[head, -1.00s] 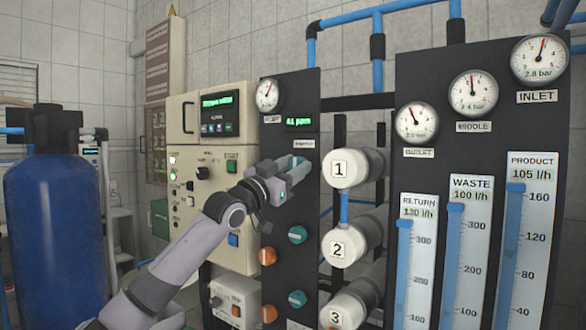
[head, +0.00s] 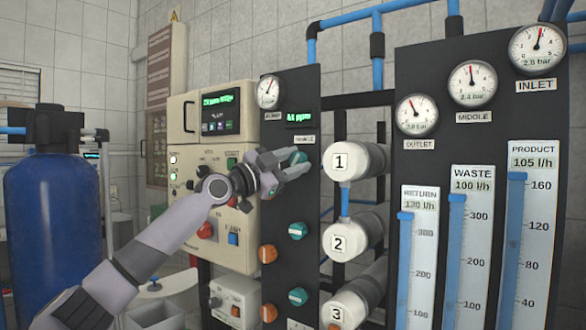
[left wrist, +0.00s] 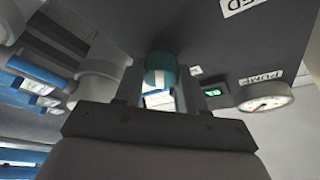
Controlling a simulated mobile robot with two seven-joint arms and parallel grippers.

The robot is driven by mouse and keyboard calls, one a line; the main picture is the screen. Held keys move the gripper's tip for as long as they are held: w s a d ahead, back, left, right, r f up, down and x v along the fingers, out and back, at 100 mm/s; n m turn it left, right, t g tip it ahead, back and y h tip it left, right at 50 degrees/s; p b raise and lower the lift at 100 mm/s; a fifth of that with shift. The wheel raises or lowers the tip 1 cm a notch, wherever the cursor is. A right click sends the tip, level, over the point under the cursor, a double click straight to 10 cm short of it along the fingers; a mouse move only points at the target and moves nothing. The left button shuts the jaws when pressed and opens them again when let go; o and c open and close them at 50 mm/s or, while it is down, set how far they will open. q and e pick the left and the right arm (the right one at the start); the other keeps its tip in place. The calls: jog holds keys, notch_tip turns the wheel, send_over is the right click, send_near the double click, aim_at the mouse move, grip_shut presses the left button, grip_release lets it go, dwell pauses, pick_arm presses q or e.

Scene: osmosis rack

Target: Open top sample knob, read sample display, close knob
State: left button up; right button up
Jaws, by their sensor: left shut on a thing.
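The top sample knob (head: 299,157) is teal and sits high on the narrow black panel, just below the small green sample display (head: 299,117). My left gripper (head: 296,166) is at this knob, its fingers on either side of it. In the left wrist view the teal knob (left wrist: 160,70) lies between the fingers (left wrist: 158,95), with a white mark on its face. The left gripper is shut on it. The display is lit, but its digits are too small to read surely; it also shows in the left wrist view (left wrist: 213,93). My right gripper is not in view.
More teal knobs (head: 298,231) and orange knobs (head: 268,254) sit lower on the black panel. White-capped cylinders (head: 341,162) stand close to its right. A cream control box (head: 215,250) is behind my left arm. A blue tank (head: 52,225) stands at the left.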

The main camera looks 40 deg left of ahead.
pick_arm(q)
jog(key=shift+m+h, duration=0.4)
jog(key=shift+m, duration=0.3)
jog(key=shift+m+g, duration=0.5)
jog(key=m+g+p, duration=0.1)
jog(key=m, duration=0.2)
jog(key=shift+r+h, duration=0.2)
jog(key=shift+h, duration=0.1)
jog(key=m+g+p, duration=0.1)
jog(key=m, duration=0.1)
jog(key=shift+m+p, duration=0.35)
jog(key=shift+m, duration=0.75)
jog(key=shift+f+m+g+p, duration=0.1)
jog(key=shift+m+g+p, duration=0.25)
jog(key=shift+m+g, duration=0.45)
jog(key=shift+m, duration=0.3)
